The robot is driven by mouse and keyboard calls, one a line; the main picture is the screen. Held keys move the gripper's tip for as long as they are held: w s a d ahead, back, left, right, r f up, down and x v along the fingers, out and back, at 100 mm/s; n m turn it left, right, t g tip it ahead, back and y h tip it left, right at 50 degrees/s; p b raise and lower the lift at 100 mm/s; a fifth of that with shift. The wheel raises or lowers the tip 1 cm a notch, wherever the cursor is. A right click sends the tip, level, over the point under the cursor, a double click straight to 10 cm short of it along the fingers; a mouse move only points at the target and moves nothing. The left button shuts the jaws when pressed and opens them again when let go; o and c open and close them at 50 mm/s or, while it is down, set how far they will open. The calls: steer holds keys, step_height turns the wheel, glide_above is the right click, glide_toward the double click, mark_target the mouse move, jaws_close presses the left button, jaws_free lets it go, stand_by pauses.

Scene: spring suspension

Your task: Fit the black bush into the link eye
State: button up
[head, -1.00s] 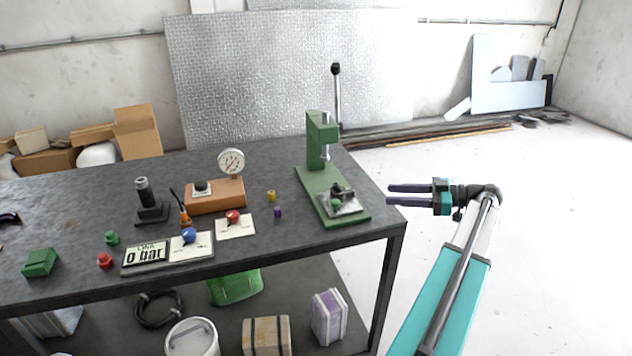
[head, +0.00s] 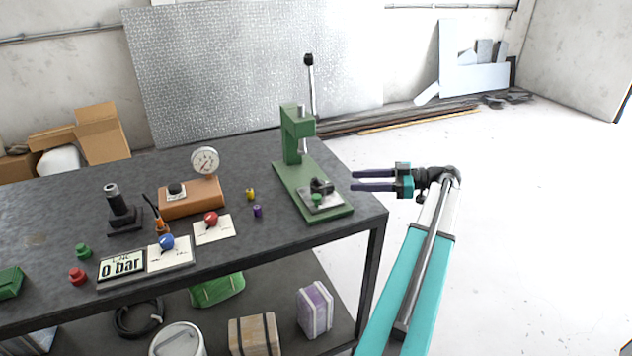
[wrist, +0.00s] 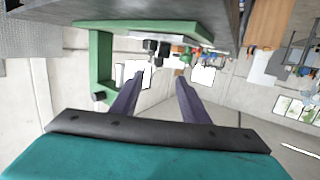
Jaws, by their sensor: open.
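A green press (head: 293,130) stands at the right end of the dark table. On its base lies a grey plate (head: 331,203) with a dark part (head: 321,186) and a small green piece (head: 316,198) on it. I cannot tell whether the dark part is the black bush or the link, and no link eye is clear. My gripper (head: 353,181) is open and empty, its two dark fingers pointing left, apart from the press and just right of it in the picture. In the wrist view, the fingers (wrist: 159,76) are apart with nothing between them, and the press (wrist: 103,60) shows beyond them.
A small yellow piece (head: 250,194) and a purple piece (head: 257,211) lie left of the press. A gauge (head: 205,160), an orange-brown box (head: 189,200), a display (head: 122,264) and knobs stand further left. The press lever (head: 310,85) rises high. Floor right of the table is clear.

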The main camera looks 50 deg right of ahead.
steer(key=p, duration=0.2)
glide_toward(319, 180)
steer(key=x, duration=0.2)
steer(key=shift+w+a+f, duration=0.2)
steer(key=shift+w+a, duration=0.05)
steer(key=shift+a, duration=0.05)
steer(key=shift+w+a+f, duration=0.15)
steer(key=shift+w+a, duration=0.05)
steer(key=shift+w, duration=0.15)
steer(key=shift+w, duration=0.1)
steer(key=p+x, duration=0.2)
steer(key=shift+w+a+r, duration=0.1)
steer(key=shift+w+r, duration=0.2)
steer(key=shift+p+x, duration=0.55)
steer(key=shift+x, duration=0.7)
steer(key=shift+f, duration=0.15)
jaws_close()
